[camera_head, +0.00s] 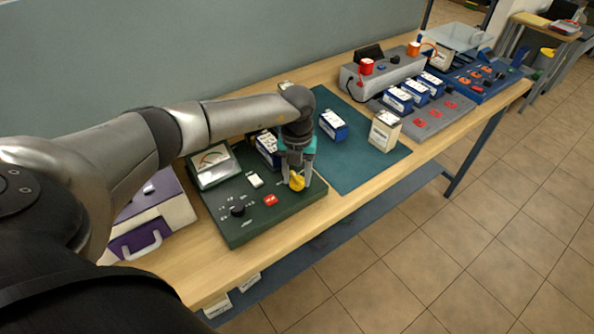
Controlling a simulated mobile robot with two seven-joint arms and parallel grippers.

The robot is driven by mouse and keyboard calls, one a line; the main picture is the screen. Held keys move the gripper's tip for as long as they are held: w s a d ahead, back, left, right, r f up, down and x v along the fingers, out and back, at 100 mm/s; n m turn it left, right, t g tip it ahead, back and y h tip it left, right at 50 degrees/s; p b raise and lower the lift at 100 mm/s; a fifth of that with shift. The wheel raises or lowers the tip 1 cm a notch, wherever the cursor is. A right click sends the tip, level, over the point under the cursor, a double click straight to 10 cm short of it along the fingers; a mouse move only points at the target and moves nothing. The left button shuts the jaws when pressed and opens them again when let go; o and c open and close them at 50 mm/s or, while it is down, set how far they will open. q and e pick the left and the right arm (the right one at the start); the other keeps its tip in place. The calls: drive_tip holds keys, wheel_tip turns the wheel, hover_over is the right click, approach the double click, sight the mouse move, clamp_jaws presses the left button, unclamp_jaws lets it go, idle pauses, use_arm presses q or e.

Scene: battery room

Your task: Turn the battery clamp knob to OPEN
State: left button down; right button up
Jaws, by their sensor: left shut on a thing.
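A dark green tester panel (243,228) lies on the wooden bench, with a gauge, a black knob (238,211), a white switch and a red button on it. A yellow knob (297,182) sits near the panel's right end. My left gripper (296,181) points down over it and is shut on it, with the fingers at its sides. A blue-and-white battery (267,146) stands behind the gripper, partly hidden by it. The knob's markings are too small to read. My right gripper is not in view.
A teal mat (375,168) to the right holds a blue battery (333,125) and a cream battery (384,131). A grey charger tray (445,115) with several batteries stands farther right. A purple-and-white case (150,217) is left of the panel. The bench front edge is close.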

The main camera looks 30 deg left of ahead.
sight(297, 177)
use_arm(q)
drive_tip(key=n+p, duration=0.1)
drive_tip(key=n, duration=0.1)
drive_tip(key=n+p, duration=0.1)
drive_tip(key=n, duration=0.1)
drive_tip(key=shift+r+n, duration=0.2)
drive_tip(key=shift+n, duration=0.1)
drive_tip(key=n+p, duration=0.3)
drive_tip(key=n, duration=0.1)
drive_tip(key=shift+w+f, duration=0.1)
drive_tip(key=shift+n, duration=0.4)
drive_tip(key=shift+c, duration=1.7)
unclamp_jaws()
drive_tip(key=shift+f, duration=0.1)
wheel_tip(297, 177, up, 15)
drive_tip(key=shift+r+p, duration=0.2)
drive_tip(key=shift+p, duration=0.2)
